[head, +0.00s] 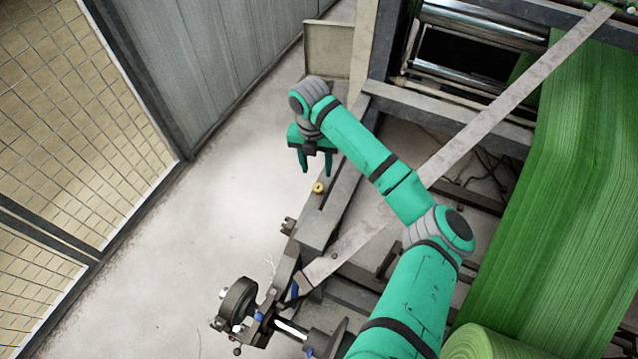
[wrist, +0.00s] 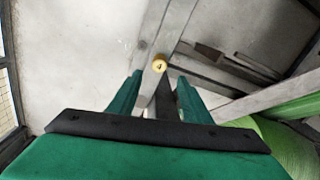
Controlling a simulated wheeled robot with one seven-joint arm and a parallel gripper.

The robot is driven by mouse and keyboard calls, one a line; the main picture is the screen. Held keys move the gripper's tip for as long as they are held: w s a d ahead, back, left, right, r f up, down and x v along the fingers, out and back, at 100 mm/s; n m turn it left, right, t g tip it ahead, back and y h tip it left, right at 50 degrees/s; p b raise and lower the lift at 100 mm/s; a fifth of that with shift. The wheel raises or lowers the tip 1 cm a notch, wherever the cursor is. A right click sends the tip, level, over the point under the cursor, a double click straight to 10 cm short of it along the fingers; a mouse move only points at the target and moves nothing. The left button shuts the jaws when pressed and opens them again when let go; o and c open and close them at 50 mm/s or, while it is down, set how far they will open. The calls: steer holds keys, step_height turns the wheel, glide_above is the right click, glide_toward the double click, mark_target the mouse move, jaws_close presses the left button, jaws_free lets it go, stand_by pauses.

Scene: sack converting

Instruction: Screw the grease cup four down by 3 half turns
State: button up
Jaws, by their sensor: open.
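The grease cup four (head: 318,187) is a small yellow brass cap on the grey machine beam, left of my arm in the head view. In the wrist view the cup (wrist: 158,64) shows a dark "4" on its round top. My gripper (head: 317,172) is open, its two green fingers apart and empty. In the wrist view the fingers (wrist: 156,82) stand to either side below the cup, and the cup lies beyond their tips, apart from them.
The grey beam (head: 325,212) runs beside the cup. A green woven web (head: 560,150) and a roll fill the right side. A slanting metal bar (head: 470,140) crosses behind my arm. A handwheel (head: 238,300) stands at the lower left. The floor to the left is clear, up to a mesh fence (head: 80,110).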

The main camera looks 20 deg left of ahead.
mark_target(318, 186)
steer(key=f, duration=1)
steer(key=shift+d, duration=0.2)
steer(key=c, duration=1.1)
steer(key=shift+o, duration=0.2)
steer(key=shift+m, duration=0.3)
